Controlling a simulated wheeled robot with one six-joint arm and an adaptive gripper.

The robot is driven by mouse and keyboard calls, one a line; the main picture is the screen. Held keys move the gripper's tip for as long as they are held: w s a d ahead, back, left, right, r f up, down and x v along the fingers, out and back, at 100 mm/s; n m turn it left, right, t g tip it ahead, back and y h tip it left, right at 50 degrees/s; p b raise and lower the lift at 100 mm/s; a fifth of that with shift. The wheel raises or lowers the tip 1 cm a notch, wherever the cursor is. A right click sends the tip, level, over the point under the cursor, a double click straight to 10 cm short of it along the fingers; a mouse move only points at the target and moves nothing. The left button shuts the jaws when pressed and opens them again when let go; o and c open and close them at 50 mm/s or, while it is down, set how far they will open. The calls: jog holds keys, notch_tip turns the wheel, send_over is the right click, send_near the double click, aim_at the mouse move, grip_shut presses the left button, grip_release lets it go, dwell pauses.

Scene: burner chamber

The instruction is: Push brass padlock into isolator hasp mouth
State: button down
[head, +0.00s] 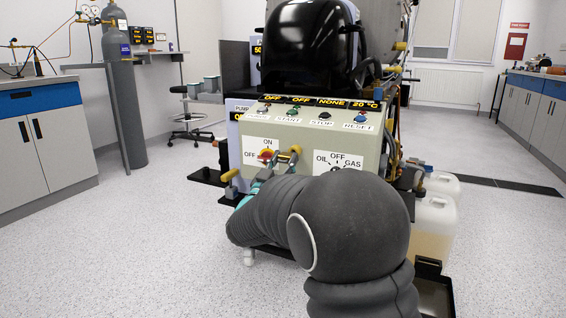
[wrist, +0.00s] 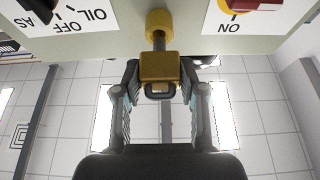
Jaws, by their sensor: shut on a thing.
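In the wrist view, a brass padlock (wrist: 159,66) sits between the two fingertips of my gripper (wrist: 159,80), which is shut on it. A grey metal piece runs from the block to a round brass fitting (wrist: 157,22) on the pale panel, which looks like the isolator hasp. Block and fitting are in line; I cannot tell how deep the grey piece goes. In the head view, brass parts (head: 294,152) show at the panel beside the red isolator switch (head: 266,155). My arm hides most of the gripper there.
The burner's control panel (head: 318,117) has a button row above. The OIL/GAS selector (head: 338,168) is right of the switch, partly behind my arm. A brass-ended part (head: 230,175) juts out at left. A plastic can (head: 433,228) stands at right. Floor at left is clear.

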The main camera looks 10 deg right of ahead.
jog(key=shift+w+d, duration=0.8)
jog(key=shift+w, duration=0.25)
jog(key=c, duration=0.6)
grip_release()
